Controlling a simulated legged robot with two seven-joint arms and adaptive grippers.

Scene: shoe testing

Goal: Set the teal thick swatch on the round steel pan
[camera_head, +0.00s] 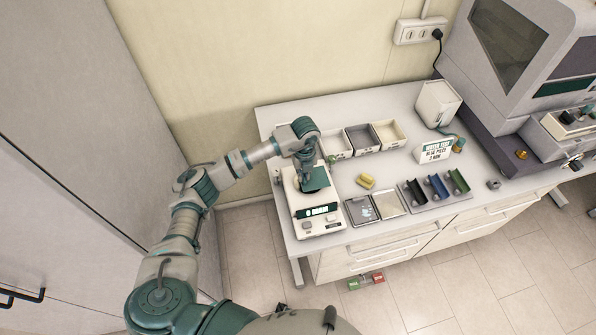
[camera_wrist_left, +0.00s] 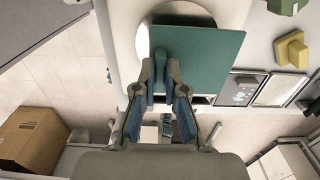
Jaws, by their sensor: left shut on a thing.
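The teal thick swatch (camera_head: 318,179) is a flat square in the jaws of my left gripper (camera_head: 308,184), over the white balance (camera_head: 318,224). In the left wrist view the fingers (camera_wrist_left: 160,82) are shut on the near edge of the swatch (camera_wrist_left: 205,55). The round steel pan (camera_wrist_left: 142,42) shows only as a curved edge left of the swatch; the swatch hides most of it. I cannot tell whether the swatch touches the pan or is just above it. My right gripper is not in view.
A sign (camera_head: 437,150) stands farther back.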

